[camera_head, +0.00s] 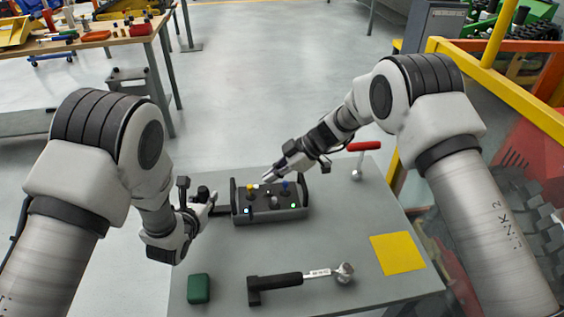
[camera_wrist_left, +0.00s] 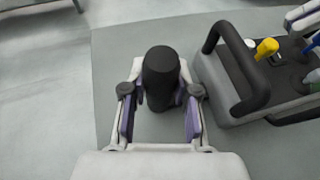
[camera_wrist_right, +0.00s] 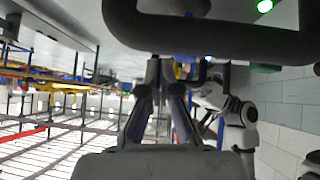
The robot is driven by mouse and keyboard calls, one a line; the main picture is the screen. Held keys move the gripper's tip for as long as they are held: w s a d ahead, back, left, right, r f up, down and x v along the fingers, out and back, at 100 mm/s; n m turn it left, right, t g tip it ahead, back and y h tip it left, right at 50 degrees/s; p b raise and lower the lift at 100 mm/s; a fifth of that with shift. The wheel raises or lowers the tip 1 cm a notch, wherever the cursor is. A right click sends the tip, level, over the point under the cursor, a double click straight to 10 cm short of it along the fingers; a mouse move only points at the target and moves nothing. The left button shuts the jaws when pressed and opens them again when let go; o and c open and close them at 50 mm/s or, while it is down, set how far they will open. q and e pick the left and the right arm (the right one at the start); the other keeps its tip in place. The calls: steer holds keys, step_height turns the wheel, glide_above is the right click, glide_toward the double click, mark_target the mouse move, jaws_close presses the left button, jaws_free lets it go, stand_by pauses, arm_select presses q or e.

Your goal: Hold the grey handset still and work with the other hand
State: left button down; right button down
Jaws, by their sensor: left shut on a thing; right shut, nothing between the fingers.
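The grey handset (camera_head: 268,213), a box with black side bars, yellow and blue levers and small lights, sits on the grey table. It shows at the right of the left wrist view (camera_wrist_left: 233,110), and its dark bar crosses the top of the right wrist view (camera_wrist_right: 220,38). My left gripper (camera_head: 210,200) is shut on a black cylinder (camera_wrist_left: 160,75) just left of the handset. Whether the cylinder is joined to the handset is unclear. My right gripper (camera_head: 266,180) is shut and empty at the handset's far side, near the yellow lever (camera_head: 251,188). Contact there cannot be told.
A green block (camera_head: 198,288) and a black-handled metal tool (camera_head: 290,281) lie near the front. A yellow sheet (camera_head: 397,253) lies at the right. A red-handled item (camera_head: 360,147) stands at the back right. The table (camera_head: 340,215) is bare right of the handset.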

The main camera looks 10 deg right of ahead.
steer(key=shift+w+d+f, duration=0.1)
steer(key=shift+w+f, duration=0.05)
steer(key=shift+f, duration=0.8)
steer(key=shift+f, duration=0.2)
steer(key=shift+s+r, duration=0.15)
steer(key=shift+s, duration=0.65)
